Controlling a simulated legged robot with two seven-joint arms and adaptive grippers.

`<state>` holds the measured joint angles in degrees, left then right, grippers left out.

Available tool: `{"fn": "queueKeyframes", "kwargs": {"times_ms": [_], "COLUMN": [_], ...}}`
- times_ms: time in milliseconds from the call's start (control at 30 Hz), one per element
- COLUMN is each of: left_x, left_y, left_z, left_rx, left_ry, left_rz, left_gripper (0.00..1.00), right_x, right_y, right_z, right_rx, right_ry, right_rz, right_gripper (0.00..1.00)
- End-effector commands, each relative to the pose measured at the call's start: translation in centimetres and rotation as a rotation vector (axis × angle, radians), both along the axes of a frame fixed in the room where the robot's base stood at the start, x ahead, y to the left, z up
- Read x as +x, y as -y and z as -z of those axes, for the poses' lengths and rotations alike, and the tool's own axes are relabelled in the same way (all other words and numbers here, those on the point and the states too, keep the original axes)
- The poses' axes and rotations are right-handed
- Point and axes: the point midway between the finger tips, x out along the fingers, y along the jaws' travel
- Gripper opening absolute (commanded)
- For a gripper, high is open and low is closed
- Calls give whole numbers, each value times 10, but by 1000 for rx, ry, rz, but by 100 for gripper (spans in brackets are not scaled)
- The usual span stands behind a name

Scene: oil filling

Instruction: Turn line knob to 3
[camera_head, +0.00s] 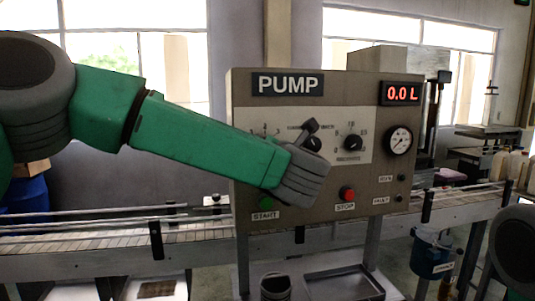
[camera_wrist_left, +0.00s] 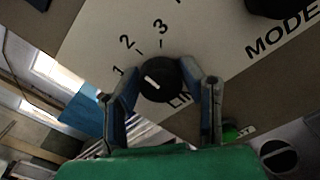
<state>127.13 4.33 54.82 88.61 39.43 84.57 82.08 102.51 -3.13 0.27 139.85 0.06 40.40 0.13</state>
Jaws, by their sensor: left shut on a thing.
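The line knob (camera_wrist_left: 158,80) is round and black with a short white mark, on the pump panel (camera_wrist_left: 90,38). The digits 1, 2 and 3 (camera_wrist_left: 162,27) curve around its upper left in the wrist view. The white mark is on the knob's left side, toward the 1 and 2 side; its exact setting is hard to tell. My left gripper (camera_wrist_left: 163,78) is shut on the knob, one finger on each side. In the head view my left wrist and arm hide this knob; its dial digits (camera_head: 264,132) show just above the arm. My right gripper is out of view.
The panel (camera_head: 240,95) also has a mode selector (camera_head: 311,141), a second dial knob (camera_head: 353,142), a gauge (camera_head: 399,139), a 0.0 L display (camera_head: 401,93), a green start button (camera_head: 266,203) and a red stop button (camera_head: 347,193). A conveyor (camera_head: 80,240) runs alongside.

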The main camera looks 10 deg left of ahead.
Motion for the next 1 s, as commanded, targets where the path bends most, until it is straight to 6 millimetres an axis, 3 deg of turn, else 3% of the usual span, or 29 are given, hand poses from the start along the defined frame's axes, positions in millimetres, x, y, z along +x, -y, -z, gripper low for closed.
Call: {"fn": "queueKeyframes", "kwargs": {"times_ms": [600,1000], "left_x": [1,1], "left_y": [3,3], "left_z": [2,4], "left_rx": [525,713], "left_ry": [-202,-276], "left_rz": [5,6], "left_gripper": [6,6], "right_x": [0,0], "right_y": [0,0], "right_z": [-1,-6], "right_rx": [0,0], "right_ry": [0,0], "right_rz": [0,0], "right_gripper": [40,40]}}
